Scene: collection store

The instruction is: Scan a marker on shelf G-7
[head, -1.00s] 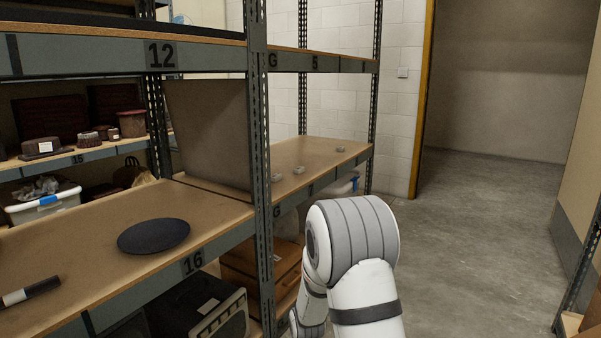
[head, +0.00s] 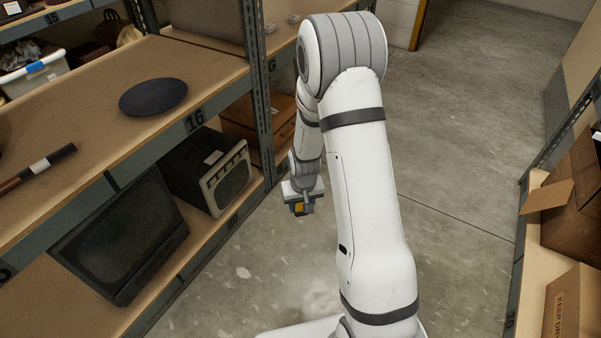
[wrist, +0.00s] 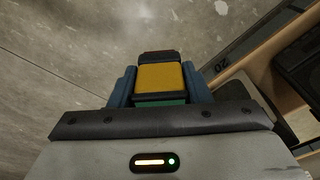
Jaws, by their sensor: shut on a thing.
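My gripper (head: 301,206) hangs low over the aisle floor, in front of the shelving. In the wrist view its blue fingers (wrist: 158,85) are shut on a small yellow device (wrist: 161,77) with a dark red end and a green band. I cannot read what the device is. The shelf marked G (head: 286,42) is at the top of the head view, partly hidden behind my arm. Small grey pieces (head: 293,18) lie on its board, too small to make out as markers. The gripper is apart from that shelf, lower and nearer.
Shelf 16 at left holds a dark round plate (head: 153,97) and a dark rod (head: 38,168). Below are an old television (head: 122,238) and a grey-fronted box (head: 228,178). Cardboard boxes (head: 575,195) stand on the right rack. The aisle floor (head: 450,130) is clear.

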